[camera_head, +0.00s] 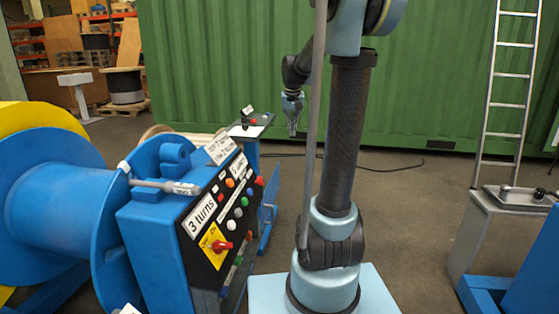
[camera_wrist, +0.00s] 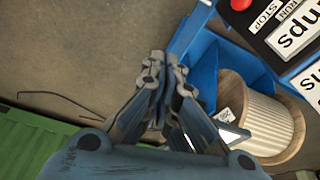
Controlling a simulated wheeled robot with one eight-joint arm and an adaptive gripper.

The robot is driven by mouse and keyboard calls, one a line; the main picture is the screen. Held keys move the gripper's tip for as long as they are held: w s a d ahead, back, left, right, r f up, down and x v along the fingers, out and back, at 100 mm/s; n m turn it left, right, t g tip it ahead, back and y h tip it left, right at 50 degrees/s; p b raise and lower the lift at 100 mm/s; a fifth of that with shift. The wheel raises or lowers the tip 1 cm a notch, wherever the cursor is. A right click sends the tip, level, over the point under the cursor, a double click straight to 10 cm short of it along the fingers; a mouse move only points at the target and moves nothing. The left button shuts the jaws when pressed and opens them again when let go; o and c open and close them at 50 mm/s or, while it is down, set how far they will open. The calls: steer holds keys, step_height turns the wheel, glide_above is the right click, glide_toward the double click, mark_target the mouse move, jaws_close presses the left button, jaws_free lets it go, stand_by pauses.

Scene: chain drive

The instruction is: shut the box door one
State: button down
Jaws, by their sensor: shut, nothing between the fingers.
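My gripper (camera_head: 292,132) points down in front of the green container wall, fingers together with nothing between them. In the wrist view its closed fingers (camera_wrist: 160,62) show over the grey floor, beside blue metalwork. No door marked "one" can be made out. A blue control box (camera_head: 160,250) with a black panel reading "3 turns" stands at the left in the head view. A blue upright piece (camera_head: 268,218) stands at its far right side; I cannot tell whether it is a door. My gripper is apart from the control box.
A large blue drum (camera_head: 60,195) is at the left. A ladder (camera_head: 508,85) leans at the right near a grey stand (camera_head: 490,235). A wooden spool (camera_wrist: 262,115) and a labelled panel (camera_wrist: 285,25) show in the wrist view. The floor in the middle is mostly clear.

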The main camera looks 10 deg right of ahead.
steer(key=w+f+m, duration=0.1)
steer(key=w+f, duration=0.3)
steer(key=w, duration=0.8)
steer(key=w+f, duration=0.4)
steer(key=w, duration=0.8)
steer(key=w+f+m, duration=0.1)
steer(key=w+f, duration=0.4)
steer(key=w, duration=0.8)
steer(key=w+f, duration=0.8)
steer(key=f, duration=0.1)
steer(key=w+d+x, duration=0.1)
steer(key=x, duration=0.9)
steer(key=shift+t+h, duration=0.3)
steer(key=shift+s+a, duration=0.25)
steer(key=shift+s, duration=0.75)
steer(key=shift+s+a, duration=0.2)
steer(key=shift+s, duration=0.8)
